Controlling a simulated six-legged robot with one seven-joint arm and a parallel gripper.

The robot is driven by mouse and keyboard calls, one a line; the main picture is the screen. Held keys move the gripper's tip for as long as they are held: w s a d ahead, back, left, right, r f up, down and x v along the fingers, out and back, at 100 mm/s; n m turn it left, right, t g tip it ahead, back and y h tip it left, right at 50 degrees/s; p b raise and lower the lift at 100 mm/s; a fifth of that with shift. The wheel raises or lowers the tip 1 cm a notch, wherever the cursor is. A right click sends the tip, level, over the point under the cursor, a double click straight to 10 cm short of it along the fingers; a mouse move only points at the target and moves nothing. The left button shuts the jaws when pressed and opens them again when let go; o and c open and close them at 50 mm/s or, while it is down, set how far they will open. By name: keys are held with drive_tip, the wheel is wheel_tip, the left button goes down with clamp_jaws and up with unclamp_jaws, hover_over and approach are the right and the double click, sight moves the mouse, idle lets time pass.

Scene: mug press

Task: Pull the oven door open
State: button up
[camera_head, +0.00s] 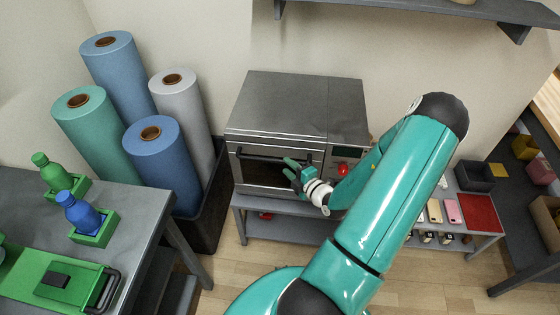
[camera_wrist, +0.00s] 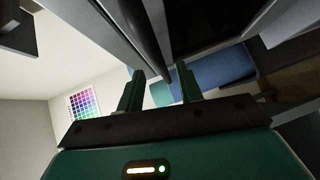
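The grey metal oven (camera_head: 300,105) stands on a low bench against the wall. Its front door (camera_head: 262,178) looks shut, with a dark horizontal bar handle (camera_head: 262,156) near the top. My gripper (camera_head: 288,167) is in front of the door at the right end of the handle, beside the control panel. In the wrist view my gripper (camera_wrist: 160,72) has its two green fingers apart. A dark bar, apparently the handle (camera_wrist: 150,40), runs down to the gap between the fingertips. I see no finger pressed on it; how deep it sits between them cannot be told.
A red knob (camera_head: 342,169) is right of my gripper. The grey bench (camera_head: 285,229) extends right to a red mat (camera_head: 480,212). A workbench with bottles (camera_head: 130,200) and several upright rolls (camera_head: 160,160) stand left. Open floor lies before the oven.

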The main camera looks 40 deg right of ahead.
sight(281, 160)
drive_tip(key=shift+w+d+f, duration=0.15)
drive_tip(key=shift+w, duration=1.05)
drive_tip(key=shift+w+d+f, duration=0.1)
drive_tip(key=shift+w+f, duration=0.05)
drive_tip(key=shift+w, duration=1)
clamp_jaws()
